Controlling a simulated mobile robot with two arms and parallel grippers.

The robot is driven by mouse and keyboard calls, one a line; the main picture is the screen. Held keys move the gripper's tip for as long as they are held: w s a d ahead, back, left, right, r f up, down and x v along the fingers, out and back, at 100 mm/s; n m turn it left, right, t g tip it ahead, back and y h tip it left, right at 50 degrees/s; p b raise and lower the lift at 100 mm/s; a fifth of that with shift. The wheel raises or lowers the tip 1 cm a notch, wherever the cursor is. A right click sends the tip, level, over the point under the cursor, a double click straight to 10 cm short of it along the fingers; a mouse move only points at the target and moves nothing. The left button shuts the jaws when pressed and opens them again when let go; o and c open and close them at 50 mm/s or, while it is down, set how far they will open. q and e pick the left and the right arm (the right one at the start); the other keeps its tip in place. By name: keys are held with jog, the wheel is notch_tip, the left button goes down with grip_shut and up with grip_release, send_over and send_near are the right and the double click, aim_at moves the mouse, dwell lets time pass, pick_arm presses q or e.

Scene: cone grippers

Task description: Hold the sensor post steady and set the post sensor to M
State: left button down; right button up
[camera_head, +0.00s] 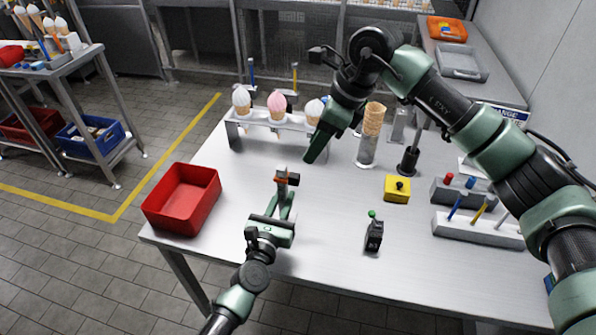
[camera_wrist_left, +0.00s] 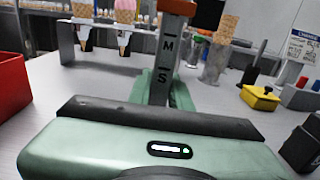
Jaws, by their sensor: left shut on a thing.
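The sensor post (camera_head: 282,192) stands upright on the left-middle of the table. In the left wrist view the grey post (camera_wrist_left: 167,62) carries the black letters M and S, M above S. The post sensor (camera_head: 286,180) is a reddish-brown block near the top; in the left wrist view its lower part (camera_wrist_left: 178,7) sits above the M, and its top is cut off. My left gripper (camera_head: 280,207) is shut on the post low down, below the sensor. My right gripper (camera_head: 318,143) hangs in the air behind and right of the post, apart from it; its finger gap is not clear.
A red bin (camera_head: 182,199) stands at the left table edge. A cone rack (camera_head: 275,121) is behind. A yellow button box (camera_head: 397,190), a black device with a green top (camera_head: 374,236) and a grey peg rack (camera_head: 478,230) stand to the right. The front middle is clear.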

aim_at(296, 175)
jog(key=x, duration=1)
grip_shut()
dwell(1.2)
